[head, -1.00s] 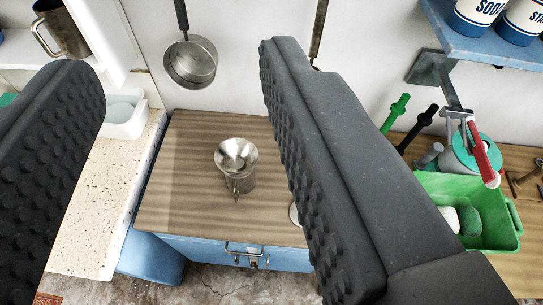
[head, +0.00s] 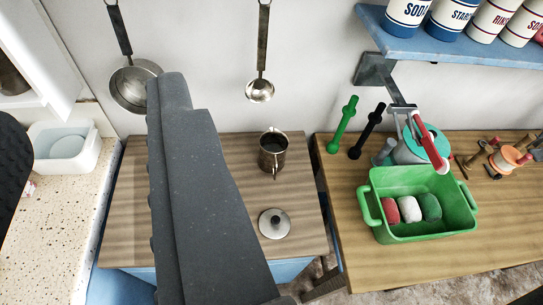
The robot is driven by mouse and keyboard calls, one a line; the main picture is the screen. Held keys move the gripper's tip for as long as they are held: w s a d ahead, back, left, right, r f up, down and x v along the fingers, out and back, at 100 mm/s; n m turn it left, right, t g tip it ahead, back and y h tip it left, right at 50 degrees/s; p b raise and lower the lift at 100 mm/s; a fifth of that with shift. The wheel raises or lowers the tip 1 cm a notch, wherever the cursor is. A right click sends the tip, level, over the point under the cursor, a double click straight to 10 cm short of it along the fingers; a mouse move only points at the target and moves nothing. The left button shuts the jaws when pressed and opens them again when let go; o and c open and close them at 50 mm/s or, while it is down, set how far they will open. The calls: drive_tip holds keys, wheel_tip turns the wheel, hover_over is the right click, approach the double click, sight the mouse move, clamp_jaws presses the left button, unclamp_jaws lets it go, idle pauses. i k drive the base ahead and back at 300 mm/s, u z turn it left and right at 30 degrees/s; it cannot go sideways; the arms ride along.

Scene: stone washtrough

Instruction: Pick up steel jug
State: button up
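My gripper (head: 88,98) is open and empty. Its right finger crosses the wooden cabinet top, and its left finger shows only at the left edge. A shiny steel vessel with a flared mouth, seen on the cabinet top a second ago, is not in sight now; the right finger covers that part of the top. A dark metal mug (head: 272,153) with a handle stands upright right of the right finger. Part of a brownish metal vessel (head: 10,78) shows on the shelf at the far left. I cannot tell which vessel is the steel jug.
A round lid (head: 274,223) lies in front of the mug. A pan (head: 133,88) and a ladle (head: 260,88) hang on the wall. A green crate (head: 430,219) stands on the right table. A blue shelf (head: 450,50) holds several tins. A white tub (head: 63,148) is at left.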

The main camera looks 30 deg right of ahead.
sight(274, 144)
drive_tip(key=u, duration=0.05)
drive_tip(key=k, duration=0.65)
drive_tip(key=u, duration=0.1)
drive_tip(key=i, duration=1.6)
drive_tip(key=z, duration=0.65)
